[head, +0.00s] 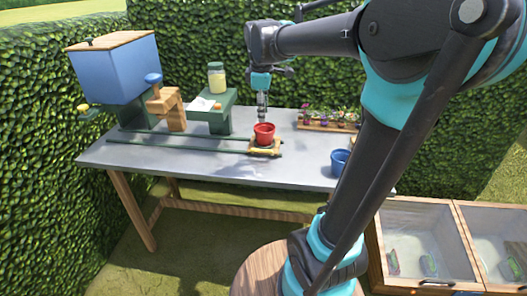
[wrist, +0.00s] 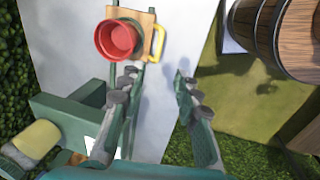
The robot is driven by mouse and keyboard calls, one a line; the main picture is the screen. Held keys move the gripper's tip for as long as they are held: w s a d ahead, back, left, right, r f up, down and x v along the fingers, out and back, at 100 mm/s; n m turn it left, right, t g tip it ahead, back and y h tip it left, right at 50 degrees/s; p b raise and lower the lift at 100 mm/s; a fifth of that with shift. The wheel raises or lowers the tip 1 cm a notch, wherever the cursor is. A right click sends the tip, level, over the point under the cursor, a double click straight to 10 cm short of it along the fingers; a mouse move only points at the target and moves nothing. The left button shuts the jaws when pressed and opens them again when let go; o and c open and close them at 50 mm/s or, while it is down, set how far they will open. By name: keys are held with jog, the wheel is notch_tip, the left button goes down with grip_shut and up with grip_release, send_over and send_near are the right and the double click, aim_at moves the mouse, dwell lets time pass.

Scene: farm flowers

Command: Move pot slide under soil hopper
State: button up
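The pot slide (head: 265,151) is a small wooden plate with a red pot (head: 264,134) on it, at the right part of the dark rail on the table. In the wrist view the slide (wrist: 147,18) shows a yellow handle (wrist: 159,43) beside the red pot (wrist: 118,38). The soil hopper (head: 118,72) is a blue box with a wooden lid, above the rail's left end. My gripper (head: 262,112) points down by the red pot. In the wrist view its fingers (wrist: 158,82) are apart and empty, with the handle just beyond the fingertips.
A green stand (head: 212,120) with a jar (head: 216,78) is behind the rail. A blue pot (head: 340,162) and a flower tray (head: 318,124) are at the right. The rail (head: 185,142) between slide and hopper looks clear. A barrel (wrist: 285,38) shows in the wrist view.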

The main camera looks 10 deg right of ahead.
aim_at(264, 151)
jog(key=w+f, duration=0.1)
jog(key=f, duration=0.4)
jog(key=w+f, duration=0.1)
jog(key=f, duration=0.5)
jog(key=w+d+f, duration=0.1)
jog(key=f, duration=0.4)
jog(key=shift+f, duration=0.4)
jog(key=shift+a, duration=0.1)
grip_shut()
